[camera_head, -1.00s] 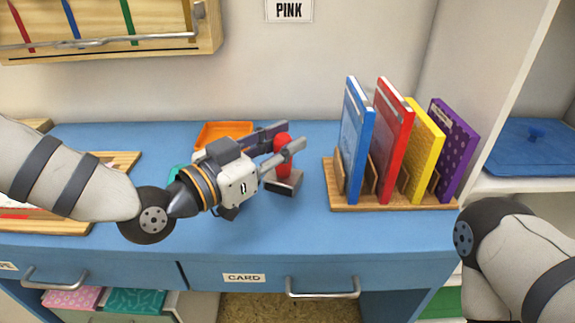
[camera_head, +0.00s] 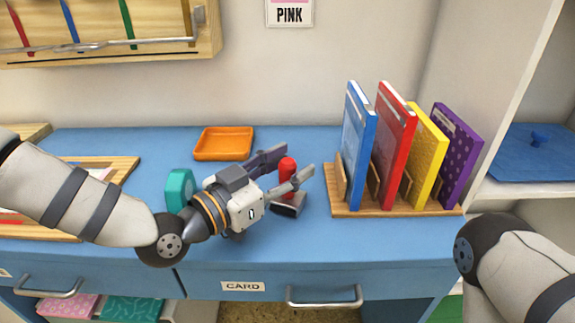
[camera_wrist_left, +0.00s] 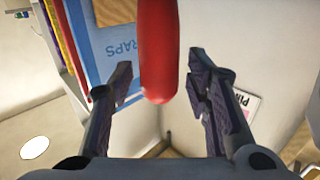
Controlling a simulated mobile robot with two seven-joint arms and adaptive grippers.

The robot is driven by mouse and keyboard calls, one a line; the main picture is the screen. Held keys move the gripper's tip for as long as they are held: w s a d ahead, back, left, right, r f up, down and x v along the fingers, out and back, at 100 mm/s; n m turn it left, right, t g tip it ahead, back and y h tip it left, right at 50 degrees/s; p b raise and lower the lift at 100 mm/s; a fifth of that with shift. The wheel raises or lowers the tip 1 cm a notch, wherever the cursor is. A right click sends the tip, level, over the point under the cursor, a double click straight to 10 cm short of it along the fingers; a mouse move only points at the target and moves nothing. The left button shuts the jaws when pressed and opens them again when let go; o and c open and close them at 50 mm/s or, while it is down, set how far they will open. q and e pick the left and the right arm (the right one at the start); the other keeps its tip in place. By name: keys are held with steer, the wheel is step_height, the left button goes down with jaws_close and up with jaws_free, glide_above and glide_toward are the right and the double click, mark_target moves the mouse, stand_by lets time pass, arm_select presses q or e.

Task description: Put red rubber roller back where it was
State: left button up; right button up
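The red rubber roller (camera_head: 287,180) has a red handle pointing up and a grey and dark base. It appears to stand upright on the blue counter (camera_head: 355,236), left of the book rack. My left gripper (camera_head: 297,160) reaches in from the left with its fingers around the handle. In the left wrist view the red handle (camera_wrist_left: 158,50) lies between the two spread fingers, with a gap on each side. The left gripper is open. Of my right arm only links show at the lower right; its gripper is out of view.
A wooden rack (camera_head: 392,211) with blue, red, yellow and purple books stands to the right. An orange tray (camera_head: 223,144) lies behind the gripper. A teal object (camera_head: 180,188) stands beside the left wrist. Wooden boards lie at the left. The counter's front middle is clear.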

arm_select(q)
steer(key=shift+r, duration=0.1)
steer(key=shift+s+a+r, duration=0.1)
steer(key=shift+a, duration=0.05)
steer(key=p+v, duration=0.1)
steer(key=v, duration=1)
steer(key=shift+s+a, duration=0.2)
steer(key=shift+s, duration=0.1)
arm_select(e)
steer(key=shift+w+r, duration=0.4)
steer(key=shift+r, duration=0.1)
